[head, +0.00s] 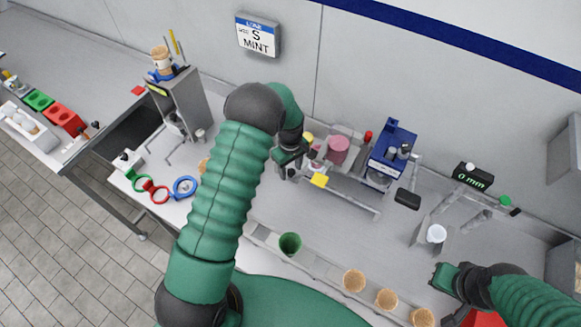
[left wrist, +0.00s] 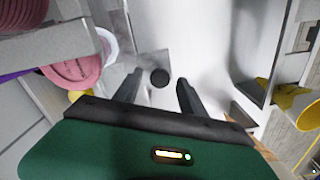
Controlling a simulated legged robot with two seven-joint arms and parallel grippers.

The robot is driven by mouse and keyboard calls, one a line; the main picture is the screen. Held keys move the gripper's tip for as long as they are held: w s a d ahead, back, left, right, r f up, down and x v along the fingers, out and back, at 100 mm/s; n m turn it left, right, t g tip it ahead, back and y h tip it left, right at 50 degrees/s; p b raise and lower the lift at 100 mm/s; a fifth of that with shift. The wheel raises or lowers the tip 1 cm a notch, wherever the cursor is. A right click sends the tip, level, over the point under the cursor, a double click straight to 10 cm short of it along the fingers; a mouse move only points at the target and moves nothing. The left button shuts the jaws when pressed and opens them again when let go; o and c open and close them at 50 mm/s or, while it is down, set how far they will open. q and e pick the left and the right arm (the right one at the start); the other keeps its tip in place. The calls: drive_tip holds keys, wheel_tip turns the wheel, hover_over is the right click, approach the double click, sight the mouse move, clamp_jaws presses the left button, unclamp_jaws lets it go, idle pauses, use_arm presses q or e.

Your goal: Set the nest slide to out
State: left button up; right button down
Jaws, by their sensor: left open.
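My left gripper (head: 289,170) reaches over the counter beside the rail assembly (head: 350,196) with the pink drum. In the left wrist view its two dark fingers (left wrist: 158,92) are apart, with nothing between them. A round black knob (left wrist: 160,78) on a small grey plate shows just beyond the fingertips, apart from them as far as I can see. I cannot tell for sure which part is the nest slide or how it is set.
A pink drum (head: 338,150) and a blue machine (head: 391,152) stand behind the rail. A display (head: 473,177) reads 0 mm. Coloured rings (head: 185,187) lie at left.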

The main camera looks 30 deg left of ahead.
use_arm(q)
drive_tip(key=shift+d+r, duration=0.1)
drive_tip(key=shift+d, duration=0.2)
drive_tip(key=c, duration=0.8)
drive_tip(key=shift+a, duration=0.1)
clamp_jaws()
drive_tip(key=shift+w+a, duration=0.15)
